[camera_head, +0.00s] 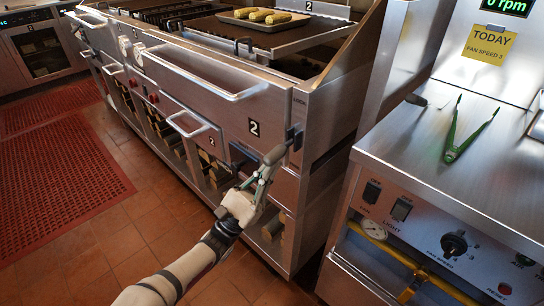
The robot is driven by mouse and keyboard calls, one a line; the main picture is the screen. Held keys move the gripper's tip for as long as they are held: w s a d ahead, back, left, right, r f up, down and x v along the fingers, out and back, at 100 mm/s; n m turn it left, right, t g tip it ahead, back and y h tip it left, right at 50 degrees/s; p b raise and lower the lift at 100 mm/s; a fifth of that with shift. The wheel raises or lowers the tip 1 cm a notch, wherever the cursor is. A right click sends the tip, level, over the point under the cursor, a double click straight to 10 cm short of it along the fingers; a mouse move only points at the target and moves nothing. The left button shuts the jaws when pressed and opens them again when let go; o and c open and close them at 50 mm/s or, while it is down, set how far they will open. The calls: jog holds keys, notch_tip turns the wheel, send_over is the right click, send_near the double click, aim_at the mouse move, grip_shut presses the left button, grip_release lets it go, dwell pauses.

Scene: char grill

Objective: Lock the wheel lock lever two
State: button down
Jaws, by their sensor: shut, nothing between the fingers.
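The wheel lock lever two (297,137) appears as a small dark piece at the front right corner of the steel grill (215,100). It sits below the word LOCK and right of a "2" label (254,128). My gripper (277,157) is shut and empty at the end of my arm, which reaches up from the bottom. Its fingertips overlap or lie right beside the lever's lower left side. I cannot tell whether they touch it. The gripper hides part of the grill front, and the lever's exact angle is unclear.
A tray (262,24) of corn lies on the grill top. Handles (188,124) stick out along its front. At right, a steel counter (420,135) holds green tongs (467,130), with knobs and switches below. The tiled floor (110,215) at left is clear, with a red mat (60,170).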

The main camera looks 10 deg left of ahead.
aim_at(279, 152)
jog(key=shift+s+a+r+n+g+y+p, duration=0.3)
jog(key=shift+r+g+y+p, duration=0.65)
jog(key=shift+p, duration=1.15)
jog(key=shift+s+a+r+n+g+y+p, duration=0.25)
jog(key=shift+r+n+y+p, duration=0.35)
jog(key=shift+y+p, duration=1.1)
jog(key=shift+s+a+r+n+g+y+p, duration=0.1)
jog(key=shift+s+r+n+g+y+p, duration=0.5)
jog(key=shift+p, duration=1.85)
jog(key=shift+w+r+m, duration=0.3)
